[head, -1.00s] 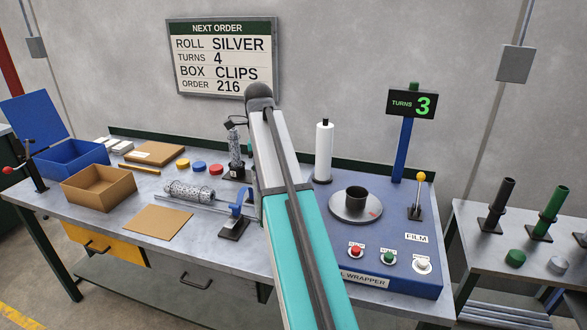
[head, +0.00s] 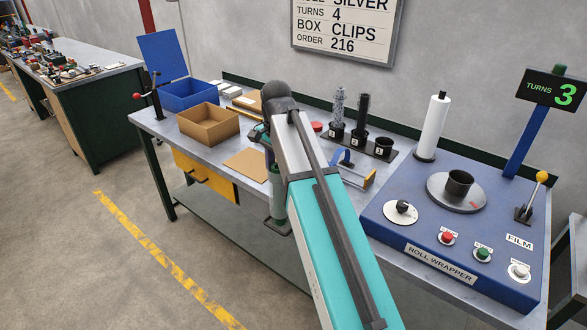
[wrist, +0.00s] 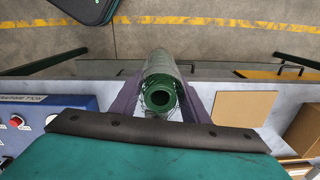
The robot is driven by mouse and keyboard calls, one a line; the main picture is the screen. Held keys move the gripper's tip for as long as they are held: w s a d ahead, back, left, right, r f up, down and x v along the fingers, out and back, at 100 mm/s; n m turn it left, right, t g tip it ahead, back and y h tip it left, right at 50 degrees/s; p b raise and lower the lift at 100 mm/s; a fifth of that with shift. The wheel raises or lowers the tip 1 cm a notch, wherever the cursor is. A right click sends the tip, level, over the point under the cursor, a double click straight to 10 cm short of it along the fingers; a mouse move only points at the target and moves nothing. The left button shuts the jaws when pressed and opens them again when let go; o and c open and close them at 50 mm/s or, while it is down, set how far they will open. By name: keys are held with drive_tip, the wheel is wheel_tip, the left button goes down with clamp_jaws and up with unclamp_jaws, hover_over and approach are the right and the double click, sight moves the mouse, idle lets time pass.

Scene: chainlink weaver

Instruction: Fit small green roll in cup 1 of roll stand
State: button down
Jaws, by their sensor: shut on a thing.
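The small green roll (wrist: 159,98) is in my gripper (wrist: 161,104), its open round end facing the wrist camera between the two jaws. In the head view the green roll (head: 277,204) hangs roughly upright in front of the table's front edge, partly hidden by my arm. The roll stand (head: 367,146) stands at the back of the table. Its right cup, cup 1 (head: 383,149), looks empty. The other two cups hold a silver mesh roll (head: 338,108) and a dark roll (head: 361,112). My jaws are hidden in the head view.
The blue roll wrapper (head: 400,222) fills the table's right end, with a white film roll (head: 432,127) and a lever (head: 532,198). An open cardboard box (head: 208,123) and a blue box (head: 187,95) stand left. The floor in front is clear.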

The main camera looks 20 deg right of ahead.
drive_tip(key=shift+a+f+n, duration=0.15)
drive_tip(key=shift+n, duration=0.85)
drive_tip(key=shift+a, duration=0.15)
